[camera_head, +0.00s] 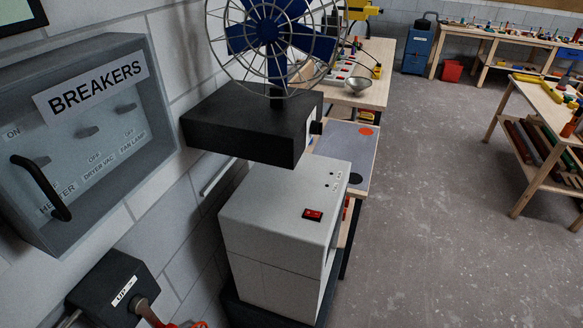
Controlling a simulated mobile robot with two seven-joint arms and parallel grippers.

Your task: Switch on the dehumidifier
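A pale grey box-shaped appliance (285,212) stands in the lower middle, and it appears to be the dehumidifier. A red rocker switch (313,215) is set in its top, with a few small dark marks near the back right corner of the top. I cannot tell from this view which way the rocker is pressed. A grey breaker box (110,50) labelled BREAKERS hangs on the wall at the left. It has a black handle (42,188) and several small levers behind its front. Neither of my grippers is in view.
A black wall box (112,290) labelled UP, with a lever, is at lower left. Workbenches stand behind and at right. The grey floor (430,220) right of the appliance is clear.

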